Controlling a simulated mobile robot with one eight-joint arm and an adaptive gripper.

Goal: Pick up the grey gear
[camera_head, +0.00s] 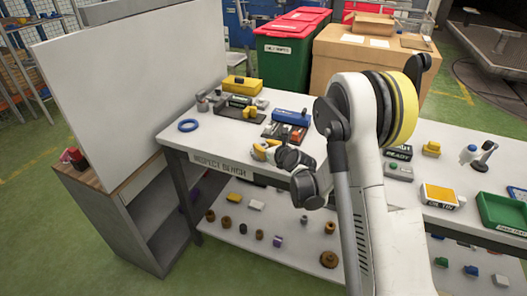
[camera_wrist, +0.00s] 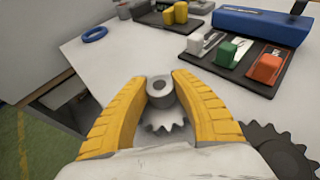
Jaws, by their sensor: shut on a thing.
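The grey gear (camera_wrist: 163,122) is a toothed disc with a round hub (camera_wrist: 160,92) and a dark bore on top. In the wrist view it sits between the two yellow fingers of my gripper (camera_wrist: 160,88), which are shut on the hub. The gear is at or just above the white bench top; I cannot tell if it touches. In the head view my gripper (camera_head: 266,151) is near the front edge of the bench, and the gear is too small or hidden to make out there.
A darker gear (camera_wrist: 275,150) lies to the right in the wrist view. Behind are a dark tray (camera_wrist: 232,75) with white, green and orange blocks, a blue box (camera_wrist: 262,24) and a blue ring (camera_wrist: 95,34). The bench top (camera_wrist: 120,55) between ring and gripper is clear.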

